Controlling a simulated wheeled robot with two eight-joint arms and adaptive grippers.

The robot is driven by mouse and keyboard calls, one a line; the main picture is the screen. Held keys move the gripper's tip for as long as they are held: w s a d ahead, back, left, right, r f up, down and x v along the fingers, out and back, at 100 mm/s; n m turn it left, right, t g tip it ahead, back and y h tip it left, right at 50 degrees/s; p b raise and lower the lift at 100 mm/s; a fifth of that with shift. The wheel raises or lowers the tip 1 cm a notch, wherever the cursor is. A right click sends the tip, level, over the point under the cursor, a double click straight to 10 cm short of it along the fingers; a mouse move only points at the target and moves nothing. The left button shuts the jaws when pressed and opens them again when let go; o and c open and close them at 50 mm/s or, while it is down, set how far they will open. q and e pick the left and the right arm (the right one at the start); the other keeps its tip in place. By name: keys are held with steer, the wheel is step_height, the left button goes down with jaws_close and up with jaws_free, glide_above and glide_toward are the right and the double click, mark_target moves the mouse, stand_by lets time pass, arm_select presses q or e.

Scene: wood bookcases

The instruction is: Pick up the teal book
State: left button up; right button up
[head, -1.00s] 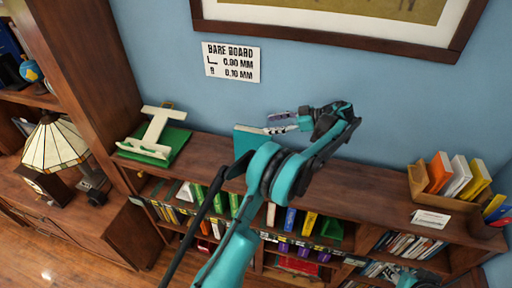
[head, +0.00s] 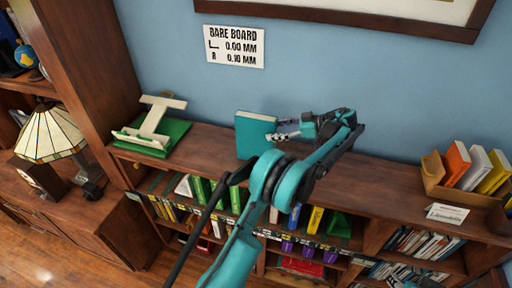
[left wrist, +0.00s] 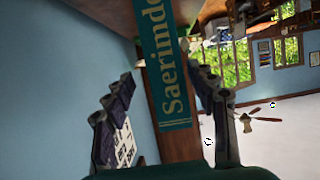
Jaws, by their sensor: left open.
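The teal book (head: 252,135) stands upright on top of the low bookcase, near the wall; my arm hides part of its lower edge. My left gripper (head: 284,133) is open at the book's right side in the head view, its fingers pointing left at it. In the left wrist view, the book's teal spine (left wrist: 168,70), lettered "Saerimdo", shows upright between the two spread fingers (left wrist: 172,105). I cannot tell whether either finger touches it.
A cream stand on a green book (head: 160,138) is left of the teal book. A wooden box of books (head: 440,178) and a white card (head: 447,213) are at the right. The bookcase top (head: 385,185) between is bare. A wall sign (head: 234,46) hangs above.

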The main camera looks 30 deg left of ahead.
mark_target(256, 134)
arm_select(q)
steer(key=x, duration=0.7)
steer(key=shift+s+a+f, duration=0.1)
steer(key=shift+s+f, duration=0.15)
steer(key=shift+s, duration=0.25)
steer(key=shift+a+f, duration=0.2)
steer(key=shift+a, duration=0.15)
steer(key=shift+r, duration=0.1)
jaws_close()
